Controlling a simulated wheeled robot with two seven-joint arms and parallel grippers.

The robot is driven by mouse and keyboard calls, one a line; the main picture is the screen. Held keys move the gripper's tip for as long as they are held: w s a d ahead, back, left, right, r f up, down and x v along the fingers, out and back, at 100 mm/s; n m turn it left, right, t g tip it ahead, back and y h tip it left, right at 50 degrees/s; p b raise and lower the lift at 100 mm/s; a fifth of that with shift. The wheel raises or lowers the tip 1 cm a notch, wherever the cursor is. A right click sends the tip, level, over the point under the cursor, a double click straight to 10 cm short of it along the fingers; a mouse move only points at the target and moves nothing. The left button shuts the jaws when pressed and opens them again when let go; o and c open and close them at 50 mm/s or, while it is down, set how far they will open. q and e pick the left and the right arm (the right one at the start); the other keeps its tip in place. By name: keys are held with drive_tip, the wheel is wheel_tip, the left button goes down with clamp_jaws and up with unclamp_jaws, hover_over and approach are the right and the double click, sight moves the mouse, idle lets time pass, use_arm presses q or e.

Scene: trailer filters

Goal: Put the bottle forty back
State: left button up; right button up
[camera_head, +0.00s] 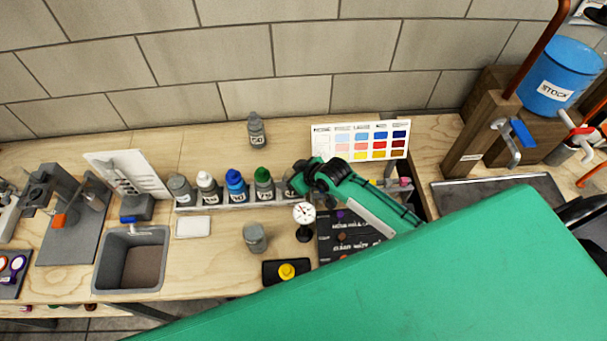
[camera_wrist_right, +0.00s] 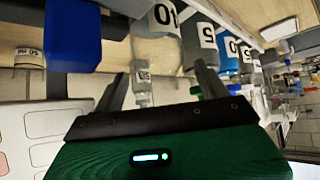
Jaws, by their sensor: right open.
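In the head view a row of capped bottles stands in a grey rack (camera_head: 225,205): a grey-capped bottle (camera_head: 180,189), a white-capped one (camera_head: 207,187), a blue-capped one (camera_head: 236,186) and a green-capped one (camera_head: 264,183). Another bottle at the rack's right end is largely hidden by my right gripper (camera_head: 301,178). A lone grey bottle (camera_head: 257,131) stands behind the rack near the wall; its number is too small to read surely. In the right wrist view my open gripper (camera_wrist_right: 160,85) has a small numbered bottle (camera_wrist_right: 143,85) showing between its fingers, without clear contact. My left gripper is not in view.
A dial gauge (camera_head: 304,213) and a grey container (camera_head: 255,238) stand in front of the rack. A black tray with a yellow knob (camera_head: 287,271) lies nearer. A colour chart (camera_head: 372,141) stands behind my arm. Bare bench lies around the lone bottle.

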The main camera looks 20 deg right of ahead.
drive_tip(key=b+v, duration=0.2)
drive_tip(key=v, duration=0.9)
drive_tip(key=shift+s, duration=0.2)
drive_tip(key=shift+d+r, duration=0.1)
